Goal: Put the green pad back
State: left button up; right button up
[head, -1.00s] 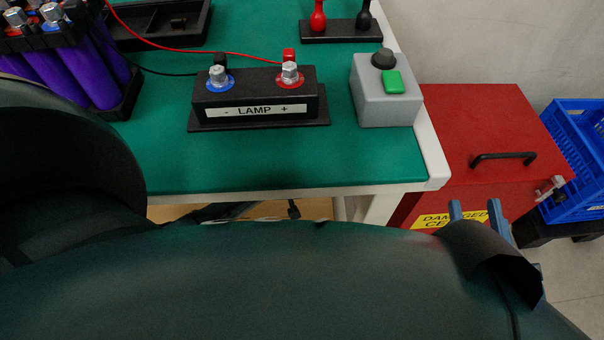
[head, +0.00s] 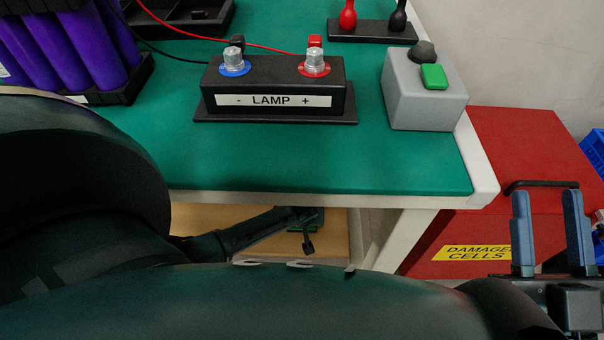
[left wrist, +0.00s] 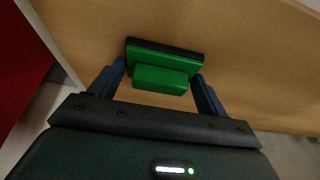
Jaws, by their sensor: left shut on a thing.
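The green pad (left wrist: 160,79) shows in the left wrist view as a green block with a raised grip and a dark edge at its far side. My left gripper (left wrist: 157,74) is shut on it, one finger at each side. My right gripper (head: 548,202) is open and empty, in front of the red box.
The green-topped bench (head: 300,165) holds a black lamp block (head: 275,88), a grey button box (head: 425,95), purple cells (head: 60,45) and red and black probes (head: 372,25). The red damaged-cells box (head: 515,145) stands at right. A pale bench leg (head: 395,240) is right of the shelf.

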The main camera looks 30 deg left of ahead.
pick_arm(q)
jog(key=o, duration=0.5)
jog(key=shift+f, duration=0.15)
jog(key=o, duration=0.5)
jog(key=shift+c, duration=0.2)
pick_arm(e)
jog(key=shift+r, duration=0.1)
pick_arm(q)
jog(key=shift+r, duration=0.4)
jog(key=p+v, duration=0.5)
jog(key=v, duration=0.1)
jog(key=shift+r, duration=0.35)
jog(key=p+v, duration=0.2)
jog(key=v, duration=0.3)
jog(key=shift+s+d, duration=0.1)
pick_arm(e)
jog(key=f+m+g+h, duration=0.1)
jog(key=f, duration=0.1)
jog(key=s+f+h, duration=0.1)
jog(key=h, duration=0.1)
jog(key=shift+s+d+f+m+g+h, duration=0.1)
jog(key=shift+d+f+m+g+h, duration=0.1)
jog(key=shift+f+m+g+h, duration=0.15)
